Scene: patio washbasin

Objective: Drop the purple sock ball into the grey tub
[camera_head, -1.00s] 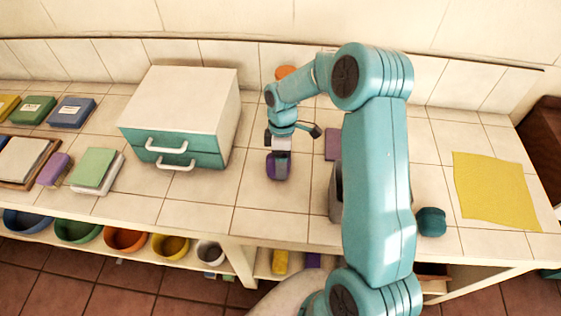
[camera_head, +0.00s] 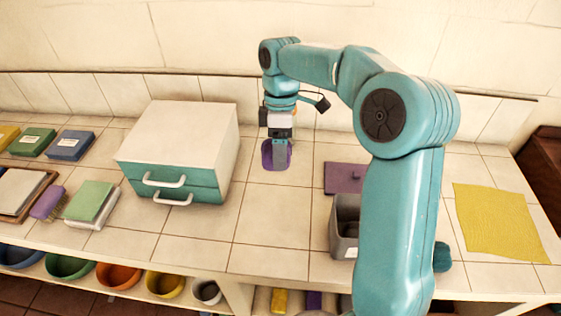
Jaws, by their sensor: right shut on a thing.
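My right gripper (camera_head: 278,145) points down and is shut on the purple sock ball (camera_head: 268,156), which it holds up above the tiled counter. The grey tub (camera_head: 345,232) stands on the counter to the right of the gripper and nearer to me. Its right side is hidden behind my right arm, and no sock ball shows in the part of it that I see. My left gripper is not in view.
A white box with teal drawers (camera_head: 178,152) stands left of the gripper. A flat purple piece (camera_head: 343,177) lies behind the tub. A teal ball (camera_head: 442,257) is partly hidden by my arm. A yellow cloth (camera_head: 503,222) lies at right. Counter between drawers and tub is clear.

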